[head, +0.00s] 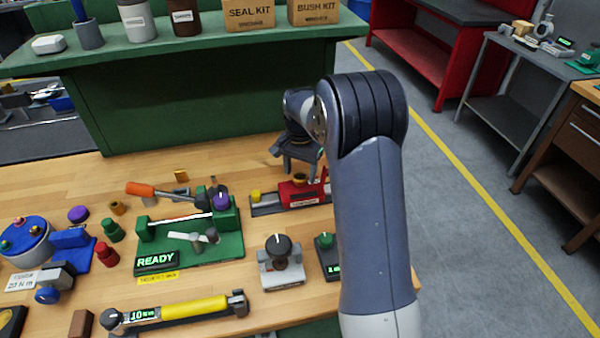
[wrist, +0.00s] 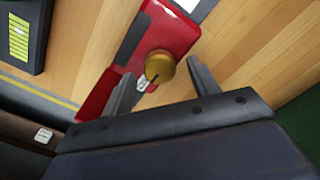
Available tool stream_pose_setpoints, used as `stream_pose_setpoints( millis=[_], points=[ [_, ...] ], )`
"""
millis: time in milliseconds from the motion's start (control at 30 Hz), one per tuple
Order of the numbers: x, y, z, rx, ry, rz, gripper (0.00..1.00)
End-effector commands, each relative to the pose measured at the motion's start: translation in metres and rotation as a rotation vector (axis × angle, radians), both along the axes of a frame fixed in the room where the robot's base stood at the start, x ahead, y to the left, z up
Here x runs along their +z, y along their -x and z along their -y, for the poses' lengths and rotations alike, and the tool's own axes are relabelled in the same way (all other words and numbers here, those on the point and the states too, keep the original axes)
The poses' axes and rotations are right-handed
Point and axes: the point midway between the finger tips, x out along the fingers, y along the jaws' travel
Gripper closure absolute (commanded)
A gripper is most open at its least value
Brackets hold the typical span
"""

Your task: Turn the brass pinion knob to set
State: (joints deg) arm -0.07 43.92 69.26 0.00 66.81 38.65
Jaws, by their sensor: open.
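The brass pinion knob (wrist: 160,66) is a round gold knob with a dark pointer line, on top of a red actuator body (wrist: 172,30). In the head view the knob (head: 300,178) shows small on the red body (head: 298,196), at the back right of the bench. My gripper (wrist: 160,82) is open, with its two dark fingers on either side of the knob in the wrist view. I cannot tell whether either finger touches it. In the head view my gripper (head: 298,165) is just above the knob, and my arm hides the right end of the actuator.
A green fixture (head: 230,247) with a READY display stands left of the actuator. A grey block with a black knob (head: 278,246) stands in front of it. A yellow torque tool (head: 190,307) lies at the front. The green shelf (head: 200,50) rises behind the bench.

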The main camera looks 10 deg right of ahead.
Motion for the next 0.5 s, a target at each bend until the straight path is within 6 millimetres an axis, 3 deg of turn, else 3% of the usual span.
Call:
stream_pose_setpoints(
  millis=[300, 500],
  points=[
    [0.063, -0.001, 0.000, 0.000, 0.000, 0.004, 0.43],
    [0.090, -0.001, 0.000, 0.000, 0.000, 0.003, 0.43]
  ],
)
